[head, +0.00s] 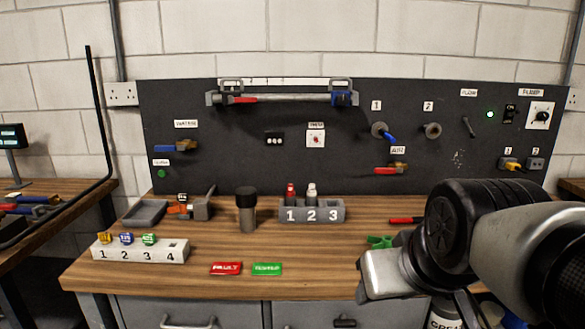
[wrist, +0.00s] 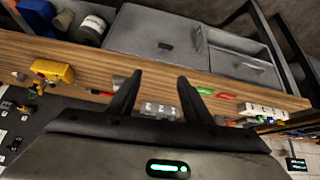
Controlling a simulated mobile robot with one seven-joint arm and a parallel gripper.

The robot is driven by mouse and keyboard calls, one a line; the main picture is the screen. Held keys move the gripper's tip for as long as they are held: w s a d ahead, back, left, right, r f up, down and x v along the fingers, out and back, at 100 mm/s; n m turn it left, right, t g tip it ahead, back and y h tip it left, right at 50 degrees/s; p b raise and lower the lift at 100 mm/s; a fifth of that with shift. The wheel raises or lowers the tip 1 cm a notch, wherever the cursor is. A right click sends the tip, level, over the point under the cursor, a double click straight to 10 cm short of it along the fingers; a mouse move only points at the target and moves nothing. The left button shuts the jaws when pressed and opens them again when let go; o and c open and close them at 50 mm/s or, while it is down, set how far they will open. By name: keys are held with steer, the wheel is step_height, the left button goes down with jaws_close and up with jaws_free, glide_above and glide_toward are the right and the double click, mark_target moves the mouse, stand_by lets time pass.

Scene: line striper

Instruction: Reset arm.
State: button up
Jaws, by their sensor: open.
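My gripper shows in the wrist view (wrist: 160,88), its two dark fingers apart and nothing between them. Beyond the fingers lie the wooden bench edge and the grey drawers, seen upside down. In the head view my arm reaches in from the right, over the bench's right end. The fingertips cannot be made out there. The wooden bench (head: 320,285) carries a grey block marked 1 2 3 (head: 312,214) with a red-topped and a white-topped bottle in it. A white block marked 1 to 4 (head: 140,251) holds several coloured pieces at front left.
A dark-capped cylinder (head: 247,211) stands mid-bench. A red tag (head: 226,268) and a green tag (head: 267,269) lie near the front edge. A grey tray (head: 145,213) is at left. The black panel (head: 230,160) behind holds valves, switches and a rail. The front middle bench is mostly clear.

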steer(key=s+f+g, duration=0.1)
steer(key=s+f, duration=0.2)
steer(key=s, duration=0.2)
step_height(320, 180, up, 23)
steer(key=m+p, duration=0.1)
steer(key=p, duration=2.2)
steer(key=shift+s+r+g, duration=0.15)
steer(key=shift+s+g, duration=0.05)
steer(key=shift+g, duration=0.1)
